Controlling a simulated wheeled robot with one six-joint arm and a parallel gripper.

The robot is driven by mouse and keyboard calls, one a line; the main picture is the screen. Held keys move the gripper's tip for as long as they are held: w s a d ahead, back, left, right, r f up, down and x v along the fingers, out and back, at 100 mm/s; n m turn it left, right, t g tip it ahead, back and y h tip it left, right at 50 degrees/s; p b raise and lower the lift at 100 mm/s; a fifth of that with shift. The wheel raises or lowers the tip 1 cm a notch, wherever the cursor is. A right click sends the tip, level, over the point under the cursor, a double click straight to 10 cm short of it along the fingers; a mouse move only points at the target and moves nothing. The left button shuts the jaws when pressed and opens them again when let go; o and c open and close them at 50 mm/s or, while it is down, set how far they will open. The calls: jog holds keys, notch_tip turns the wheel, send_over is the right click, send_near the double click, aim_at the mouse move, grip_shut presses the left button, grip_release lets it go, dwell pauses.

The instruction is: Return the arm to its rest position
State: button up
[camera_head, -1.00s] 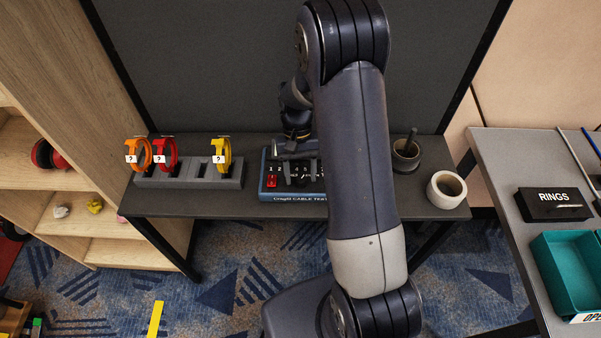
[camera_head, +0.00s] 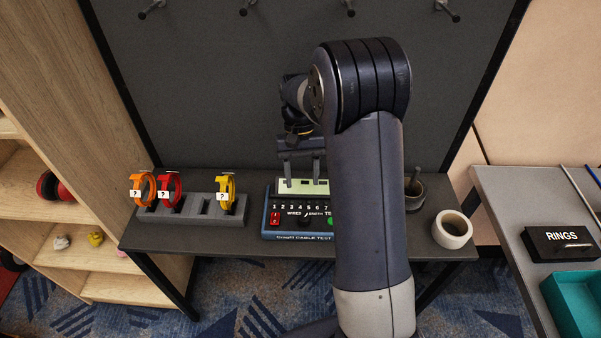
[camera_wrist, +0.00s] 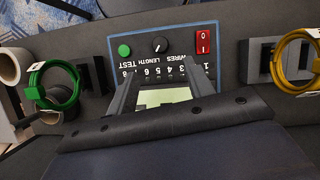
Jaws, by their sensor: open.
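My arm stands up in the middle of the head view, bent at the elbow. My gripper (camera_head: 302,178) is open with nothing between its two fingers, above the cable tester (camera_head: 272,232). In the wrist view the fingers of my gripper (camera_wrist: 160,72) reach over the tester (camera_wrist: 225,30), partly covering its display (camera_wrist: 163,96). The arm hides the tester's right side in the head view.
A grey rack (camera_head: 180,217) holds orange (camera_head: 140,190), red (camera_head: 176,187) and yellow (camera_head: 231,190) tagged coils. A green coil (camera_wrist: 58,86) shows in the wrist view. A white cup (camera_head: 451,229) stands right of my arm. Wall hooks (camera_head: 349,10) are above.

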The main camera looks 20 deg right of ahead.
aim_at(304, 217)
jog(key=shift+f, duration=0.1)
jog(key=x, duration=1)
jog(key=shift+s+a+f, duration=0.1)
jog(key=shift+s+f, duration=0.15)
jog(key=shift+f, duration=0.05)
jog(key=shift+n, duration=0.3)
jog(key=shift+w+r, duration=0.1)
